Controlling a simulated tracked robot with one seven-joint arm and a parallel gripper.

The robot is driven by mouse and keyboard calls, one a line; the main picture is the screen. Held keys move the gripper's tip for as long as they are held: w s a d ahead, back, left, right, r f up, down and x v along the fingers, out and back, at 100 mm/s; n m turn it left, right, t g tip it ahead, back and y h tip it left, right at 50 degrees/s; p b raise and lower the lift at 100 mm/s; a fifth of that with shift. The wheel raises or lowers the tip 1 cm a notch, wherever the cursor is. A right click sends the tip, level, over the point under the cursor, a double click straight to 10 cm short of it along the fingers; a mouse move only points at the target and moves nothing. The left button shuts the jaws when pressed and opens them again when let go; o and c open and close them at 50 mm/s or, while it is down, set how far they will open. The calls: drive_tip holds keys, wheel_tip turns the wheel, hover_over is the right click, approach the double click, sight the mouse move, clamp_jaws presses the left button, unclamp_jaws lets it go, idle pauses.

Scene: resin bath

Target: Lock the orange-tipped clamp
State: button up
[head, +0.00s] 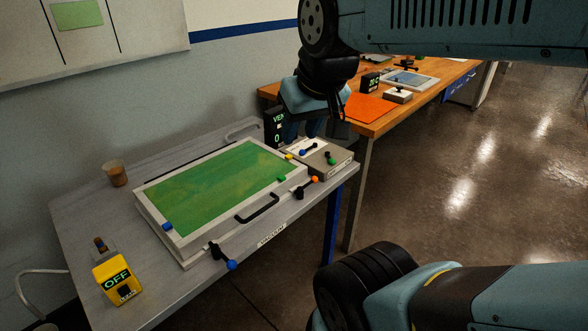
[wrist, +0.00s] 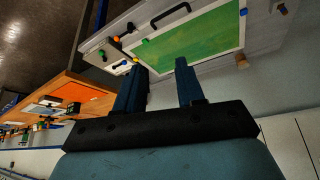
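The orange-tipped clamp (head: 304,188) is a small black lever with an orange ball end at the right front edge of the green-topped frame (head: 146,209). My gripper (head: 312,128) hangs above and behind the frame's right end, apart from the clamp. In the wrist view its two fingers (wrist: 160,65) are spread with nothing between them. A blue-tipped clamp (head: 222,257) sits on the frame's front edge, its blue end pointing outward.
A grey valve box (head: 330,165) with blue and green knobs stands right of the frame. A black display (head: 277,128) stands behind. A black handle (head: 257,208) juts from the frame's front. A yellow OFF switch (head: 113,280) and a brown cup (head: 115,174) stand left.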

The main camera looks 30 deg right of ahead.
drive_tip(key=shift+w+a, duration=0.15)
drive_tip(key=m+g, duration=0.4)
drive_tip(key=m, duration=1)
hover_over(307, 185)
drive_tip(key=s+d, duration=0.1)
drive_tip(key=s, duration=0.1)
wheel_tip(307, 185, down, 22)
drive_tip(key=shift+y, duration=0.4)
drive_tip(key=f, duration=0.4)
drive_tip(key=w+f, duration=0.1)
drive_tip(key=f, duration=0.3)
drive_tip(key=w+f, duration=0.1)
drive_tip(key=f, duration=0.4)
drive_tip(key=shift+a, duration=0.4)
drive_tip(key=shift+c, duration=0.5)
clamp_jaws()
